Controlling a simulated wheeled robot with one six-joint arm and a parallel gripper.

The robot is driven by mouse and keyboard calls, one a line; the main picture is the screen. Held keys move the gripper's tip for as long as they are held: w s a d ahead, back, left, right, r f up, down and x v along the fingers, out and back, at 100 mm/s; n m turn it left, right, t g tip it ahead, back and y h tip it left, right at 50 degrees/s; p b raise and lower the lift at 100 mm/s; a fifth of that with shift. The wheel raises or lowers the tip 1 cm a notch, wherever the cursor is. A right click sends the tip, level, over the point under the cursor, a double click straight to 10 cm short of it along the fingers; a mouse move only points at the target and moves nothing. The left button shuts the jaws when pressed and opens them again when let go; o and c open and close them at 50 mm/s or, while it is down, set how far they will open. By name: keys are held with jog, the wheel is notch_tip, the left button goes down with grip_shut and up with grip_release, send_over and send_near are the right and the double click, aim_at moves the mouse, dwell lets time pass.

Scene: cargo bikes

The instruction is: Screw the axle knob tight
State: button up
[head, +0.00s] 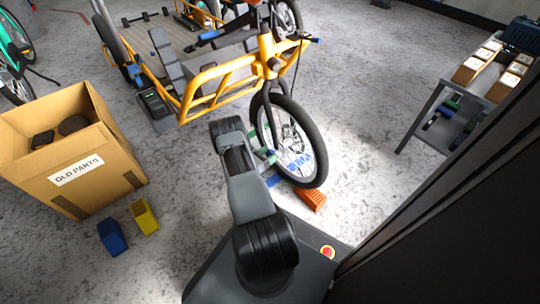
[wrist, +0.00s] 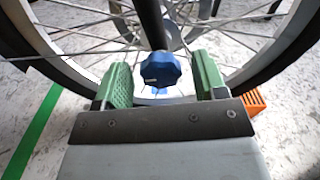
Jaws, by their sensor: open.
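The axle knob (wrist: 160,70) is blue and lobed, at the lower end of a dark fork leg in the wrist view. My gripper (wrist: 163,78) is open, with one green finger pad on each side of the knob and a gap to both. I cannot tell how deep the knob sits between the pads. In the head view my gripper (head: 266,160) is beside the front wheel (head: 298,160) of the yellow cargo bike (head: 225,75). The knob is not clearly visible there.
An orange block (head: 311,198) lies on the floor by the wheel. A cardboard box (head: 100,180) labelled OLD PARTS, a blue bin (head: 112,237) and a yellow bin (head: 144,217) stand at left. A grey bench (head: 425,118) with boxes stands at right. Open floor lies between wheel and bench.

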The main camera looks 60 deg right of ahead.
jog(key=shift+s+d, duration=0.15)
jog(key=shift+d, duration=0.25)
jog(key=shift+c, duration=0.4)
jog(key=c, duration=0.8)
jog(key=shift+c, duration=0.2)
jog(key=m, duration=0.5)
jog(key=shift+s+m, duration=0.1)
jog(key=shift+m, duration=0.3)
jog(key=m, duration=0.6)
